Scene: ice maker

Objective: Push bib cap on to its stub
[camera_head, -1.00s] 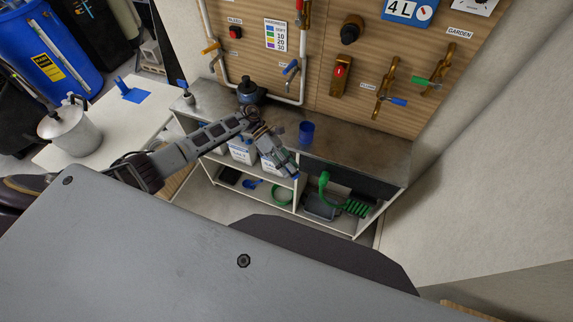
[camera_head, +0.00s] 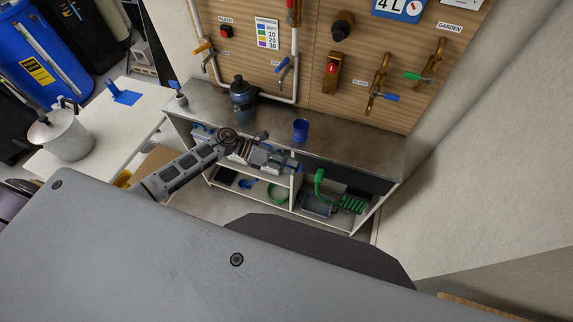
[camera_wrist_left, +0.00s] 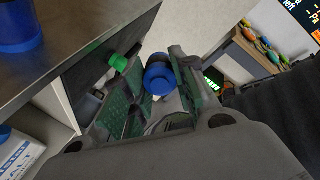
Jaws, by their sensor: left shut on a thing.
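My left gripper (camera_head: 289,164) is in front of the workbench, near its front edge, pointing right. In the left wrist view its green-padded fingers (camera_wrist_left: 160,85) are shut on a small blue cap (camera_wrist_left: 158,78) with a dark body behind it. In the head view only a blue tip (camera_head: 298,169) shows at the fingers. I take this to be the bib cap. The brass taps (camera_head: 379,82) on the wooden panel are well apart from the gripper, up and to the right. I cannot tell which fitting is the cap's stub. My right gripper is not in view.
The metal workbench top (camera_head: 350,150) bears a blue cup (camera_head: 301,131) and a dark blue canister (camera_head: 241,94). Its right part is clear. A green coiled hose (camera_head: 350,204) lies on the shelf below. A metal pot (camera_head: 62,132) stands on the white table at left.

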